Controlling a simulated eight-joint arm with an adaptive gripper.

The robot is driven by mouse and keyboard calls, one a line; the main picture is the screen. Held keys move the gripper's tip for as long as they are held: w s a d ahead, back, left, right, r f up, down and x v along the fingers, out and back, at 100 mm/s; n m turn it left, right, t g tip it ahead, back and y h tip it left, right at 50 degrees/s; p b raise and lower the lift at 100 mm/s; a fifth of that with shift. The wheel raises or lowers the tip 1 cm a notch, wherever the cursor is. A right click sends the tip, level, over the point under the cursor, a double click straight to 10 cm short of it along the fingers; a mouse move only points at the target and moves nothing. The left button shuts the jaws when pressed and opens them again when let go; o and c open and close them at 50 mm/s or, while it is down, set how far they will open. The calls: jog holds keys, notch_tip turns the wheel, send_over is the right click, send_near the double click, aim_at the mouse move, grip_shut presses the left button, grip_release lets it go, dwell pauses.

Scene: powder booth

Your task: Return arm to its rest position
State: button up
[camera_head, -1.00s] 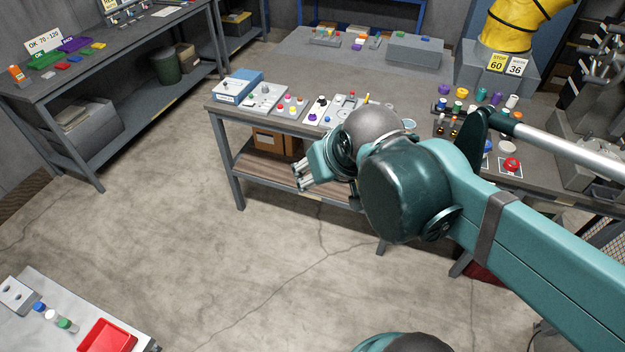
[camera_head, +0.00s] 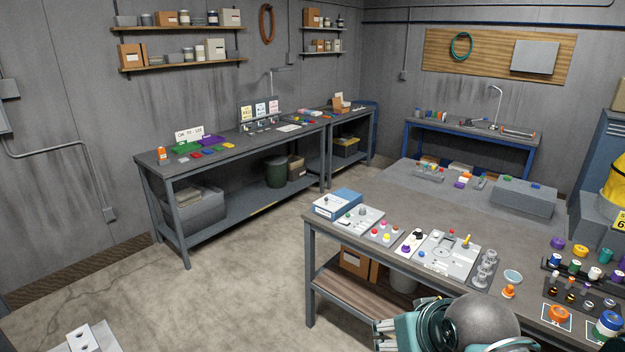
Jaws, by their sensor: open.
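My teal wrist and a grey rounded joint are cut off by the bottom edge. The rest of my arm is out of view.
The middle workbench carries a blue-and-white box (camera_head: 337,204), a grey panel (camera_head: 448,255), small coloured parts and a grey block (camera_head: 524,197). A long bench (camera_head: 246,144) stands along the left wall. Bare floor (camera_head: 235,270) lies between them.

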jog(key=shift+f+b, duration=2.2)
jog(key=shift+f, duration=0.35)
